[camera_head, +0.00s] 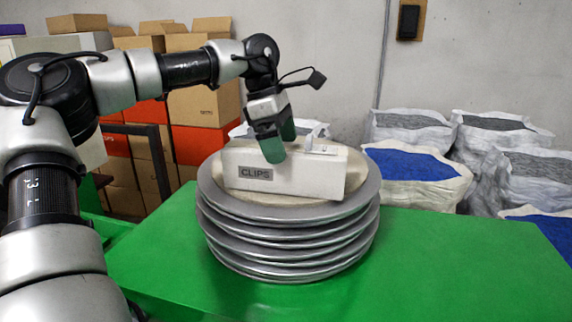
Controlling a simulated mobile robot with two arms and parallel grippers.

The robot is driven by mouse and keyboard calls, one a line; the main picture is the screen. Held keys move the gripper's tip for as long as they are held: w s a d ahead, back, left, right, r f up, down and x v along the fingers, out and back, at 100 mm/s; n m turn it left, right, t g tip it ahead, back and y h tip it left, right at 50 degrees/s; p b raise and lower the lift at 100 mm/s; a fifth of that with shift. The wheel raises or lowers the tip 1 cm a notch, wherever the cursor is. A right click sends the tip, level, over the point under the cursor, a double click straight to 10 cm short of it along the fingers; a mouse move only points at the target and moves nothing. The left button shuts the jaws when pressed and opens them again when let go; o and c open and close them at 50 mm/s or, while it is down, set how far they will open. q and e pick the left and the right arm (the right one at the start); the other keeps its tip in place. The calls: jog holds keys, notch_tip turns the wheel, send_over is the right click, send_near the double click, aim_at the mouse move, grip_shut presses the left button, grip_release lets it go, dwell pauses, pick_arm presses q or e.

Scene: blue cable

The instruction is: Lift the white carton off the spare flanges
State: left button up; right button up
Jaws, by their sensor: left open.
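The white carton (310,177), marked CLIPS, lies on top of the stack of grey spare flanges (290,240). A pale round top surface shows around the carton, inside the upper flange's rim. My left gripper (281,146) comes down from above at the carton's upper left part. Its green fingers are open, one in front of the other, and one fingertip overlaps the carton's top front edge in the picture. I cannot tell whether the fingers touch the carton. My right gripper is not in view.
The stack stands on a green table (450,265), with free room to its right and front. Cardboard boxes (205,105) are piled behind on the left. White sacks, some with blue contents (412,164), stand behind on the right.

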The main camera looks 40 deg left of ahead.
pick_arm(q)
jog(key=p+x, duration=0.1)
jog(key=x, duration=0.2)
jog(key=shift+w+d+f+p, duration=0.1)
jog(key=shift+f+p, duration=0.15)
jog(key=shift+p, duration=0.15)
jog(key=shift+f, duration=0.4)
jog(key=shift+c, duration=0.3)
jog(key=c, duration=1.2)
jog(key=shift+c, duration=1)
jog(key=shift+w, duration=0.1)
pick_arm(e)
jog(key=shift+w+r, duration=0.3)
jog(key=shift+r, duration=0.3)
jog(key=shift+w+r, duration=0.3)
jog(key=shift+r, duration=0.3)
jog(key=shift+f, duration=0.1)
